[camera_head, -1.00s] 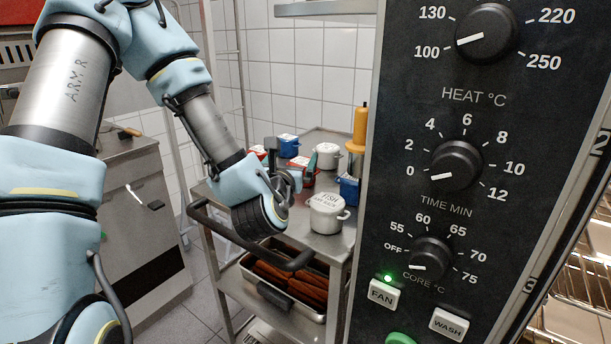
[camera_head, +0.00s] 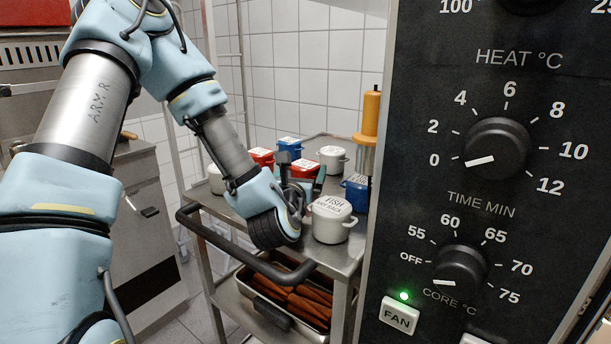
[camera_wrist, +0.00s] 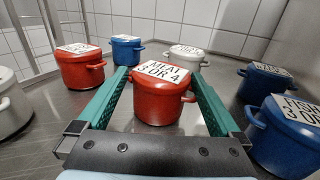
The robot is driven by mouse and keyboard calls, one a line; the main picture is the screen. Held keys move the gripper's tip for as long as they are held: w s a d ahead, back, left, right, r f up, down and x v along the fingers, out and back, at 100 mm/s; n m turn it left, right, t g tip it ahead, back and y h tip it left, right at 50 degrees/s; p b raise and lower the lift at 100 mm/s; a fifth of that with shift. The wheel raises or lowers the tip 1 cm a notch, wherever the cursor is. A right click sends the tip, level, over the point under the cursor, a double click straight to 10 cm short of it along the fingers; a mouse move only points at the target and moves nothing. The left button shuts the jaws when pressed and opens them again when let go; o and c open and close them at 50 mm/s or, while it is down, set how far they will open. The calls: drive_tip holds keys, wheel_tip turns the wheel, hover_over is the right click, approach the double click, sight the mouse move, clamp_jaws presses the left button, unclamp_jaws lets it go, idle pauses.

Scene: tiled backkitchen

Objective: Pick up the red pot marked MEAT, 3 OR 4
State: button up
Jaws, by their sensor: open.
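The red pot marked MEAT, 3 OR 4 (camera_wrist: 155,107) stands upright on the steel trolley top, in the middle of the wrist view. My gripper (camera_wrist: 160,78) is open, with its green fingers on the left and right of this pot. The pot's body lies ahead of the gripper's palm, and I cannot tell whether a finger touches it. In the head view the same pot (camera_head: 306,167) is partly hidden behind my gripper (camera_head: 303,177). A second red pot (camera_wrist: 80,72), its label hard to read, stands farther left.
Around it stand a blue pot (camera_wrist: 126,51), a white pot (camera_wrist: 187,58) behind, and blue pots (camera_wrist: 262,84) (camera_wrist: 285,140) at right. A white FISH pot (camera_head: 331,222) stands near the trolley's front. An oven panel (camera_head: 480,200) rises close at right.

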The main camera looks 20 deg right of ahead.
sight(308, 162)
drive_tip(key=p+x, duration=0.1)
drive_tip(key=x, duration=0.3)
drive_tip(key=shift+w+d, duration=0.25)
drive_tip(key=c, duration=1.3)
drive_tip(key=shift+c, duration=0.6)
drive_tip(key=shift+r, duration=0.15)
